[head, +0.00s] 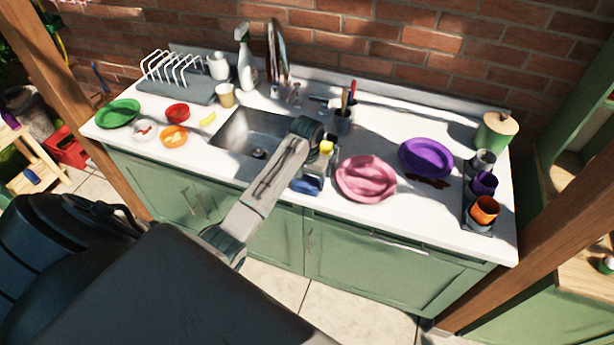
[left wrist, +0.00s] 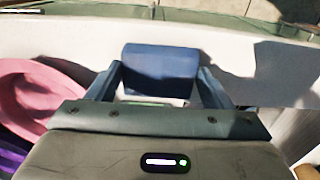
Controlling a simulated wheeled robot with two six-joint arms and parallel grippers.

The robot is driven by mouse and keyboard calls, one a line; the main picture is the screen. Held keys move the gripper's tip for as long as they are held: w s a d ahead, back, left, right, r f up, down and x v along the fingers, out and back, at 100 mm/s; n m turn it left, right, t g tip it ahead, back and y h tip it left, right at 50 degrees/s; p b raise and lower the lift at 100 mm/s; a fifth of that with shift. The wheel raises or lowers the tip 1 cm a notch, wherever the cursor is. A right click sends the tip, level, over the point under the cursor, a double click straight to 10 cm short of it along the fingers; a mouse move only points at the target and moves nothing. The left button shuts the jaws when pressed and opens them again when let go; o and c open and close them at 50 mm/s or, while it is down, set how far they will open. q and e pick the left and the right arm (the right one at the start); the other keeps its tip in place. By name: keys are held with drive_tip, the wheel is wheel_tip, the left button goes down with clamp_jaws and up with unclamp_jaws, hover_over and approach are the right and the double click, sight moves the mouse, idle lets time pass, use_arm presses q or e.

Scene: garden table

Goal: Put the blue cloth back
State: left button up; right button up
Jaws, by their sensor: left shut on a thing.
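The blue cloth (head: 307,186) is between the fingers of my left gripper (head: 309,180), near the front edge of the white counter, between the sink and the pink plates. In the left wrist view the blue cloth (left wrist: 160,73) looks like a compact folded block, and the left gripper's fingers (left wrist: 160,82) are shut on its two sides. White counter shows around it. I cannot tell whether the cloth touches the counter. My arm hides part of the sink front. My right gripper is not in view.
The sink (head: 240,130) is just left of the gripper. Pink plates (head: 366,178) are close on the right, with purple plates (head: 427,157) beyond. A utensil holder (head: 343,120) stands behind. A cup tray (head: 468,212) is at the far right. Bowls and a dish rack (head: 172,90) are left.

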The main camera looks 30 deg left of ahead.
use_arm(q)
drive_tip(key=shift+f, duration=0.2)
drive_tip(key=o, duration=0.9)
drive_tip(key=shift+f, duration=0.15)
drive_tip(key=shift+o, duration=0.2)
